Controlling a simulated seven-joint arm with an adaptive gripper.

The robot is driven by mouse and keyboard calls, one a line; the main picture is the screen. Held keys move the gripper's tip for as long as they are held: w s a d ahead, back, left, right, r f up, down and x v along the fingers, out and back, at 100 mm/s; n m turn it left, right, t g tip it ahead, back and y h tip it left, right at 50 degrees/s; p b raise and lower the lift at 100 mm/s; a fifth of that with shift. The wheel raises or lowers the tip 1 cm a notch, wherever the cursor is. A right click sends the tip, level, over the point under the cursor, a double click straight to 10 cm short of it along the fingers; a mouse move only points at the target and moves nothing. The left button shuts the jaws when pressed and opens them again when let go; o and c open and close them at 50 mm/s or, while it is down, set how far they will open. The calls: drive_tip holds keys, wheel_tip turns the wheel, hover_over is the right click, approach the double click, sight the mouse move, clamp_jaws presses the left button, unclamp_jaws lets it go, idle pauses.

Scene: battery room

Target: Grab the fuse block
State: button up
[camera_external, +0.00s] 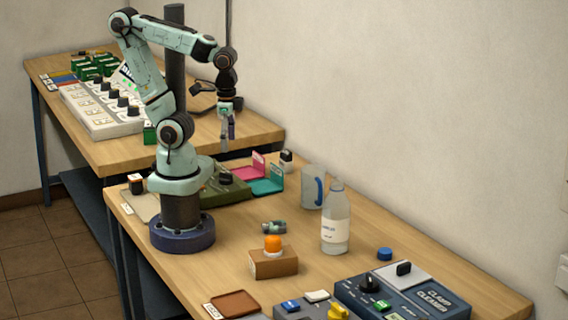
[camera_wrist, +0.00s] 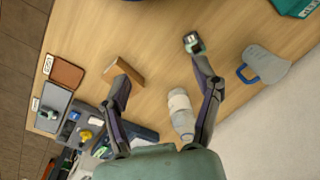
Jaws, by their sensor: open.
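A small green and grey piece (camera_external: 273,227) lies on the near wooden table, behind a brown block; it fits a fuse block best, though no label is readable. It also shows in the wrist view (camera_wrist: 194,43), just beyond the right fingertip. My gripper (camera_external: 228,143) hangs fingers-down, well above the table and up and to the left of the piece. In the wrist view my gripper (camera_wrist: 162,74) has its fingers spread wide, with only bare tabletop between the tips. It is empty.
A brown block (camera_external: 275,265) with an orange top stands close in front of the piece. A bottle (camera_external: 335,226) and a mug (camera_external: 312,188) stand to its right. A clamp cleaner box (camera_external: 405,295) is at the front right.

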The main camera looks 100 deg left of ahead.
drive_tip(key=w+a+r+n, duration=0.1)
drive_tip(key=w+a+n, duration=0.7)
drive_tip(key=w+a, duration=0.15)
drive_tip(key=w+a+f+n, duration=0.1)
drive_tip(key=w+a+n, duration=0.15)
drive_tip(key=a, duration=0.35)
drive_tip(key=w+a+f+n, duration=0.2)
drive_tip(key=a+n, duration=0.1)
drive_tip(key=a, duration=0.3)
drive_tip(key=n, duration=1.2)
hover_over(285, 163)
drive_tip(key=a, duration=0.2)
drive_tip(key=shift+g, duration=0.4)
drive_tip(key=f, duration=1.5)
drive_tip(key=shift+w+d+f, duration=0.15)
drive_tip(key=shift+w, duration=0.05)
drive_tip(key=f, duration=0.4)
drive_tip(key=s+a+f, duration=0.1)
drive_tip(key=f, duration=0.2)
